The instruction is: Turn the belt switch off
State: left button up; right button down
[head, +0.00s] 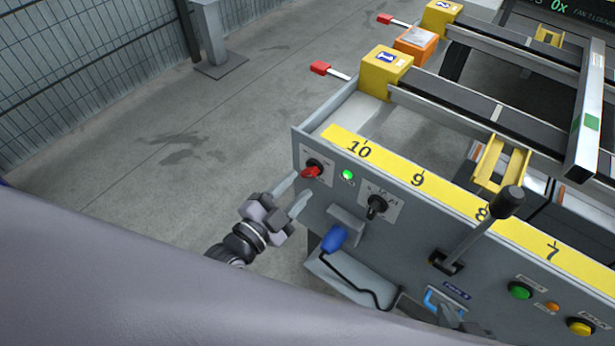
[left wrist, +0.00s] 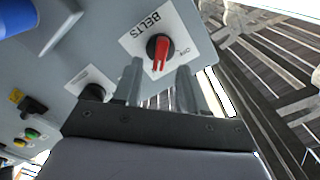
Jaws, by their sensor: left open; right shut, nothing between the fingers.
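The belt switch (head: 311,171) is a red rotary knob on a black base, at the left end of the grey panel. It also shows in the left wrist view (left wrist: 161,53), on a white plate marked BELTS. Its setting is too small to read. A green lamp (head: 347,175) beside it is lit. My left gripper (head: 296,192) is open just in front of the switch. In the left wrist view its fingers (left wrist: 159,75) stand either side of the knob, with no clear contact. My right gripper (head: 450,312) shows partly at the bottom edge, shut and empty.
A second, black knob (head: 376,206) sits right of the lamp. Green (head: 520,290) and yellow (head: 581,326) buttons lie further right. Open floor (head: 170,190) is on the left.

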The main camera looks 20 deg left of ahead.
aim_at(308, 176)
pick_arm(q)
jog(key=shift+x, duration=1.95)
grip_shut()
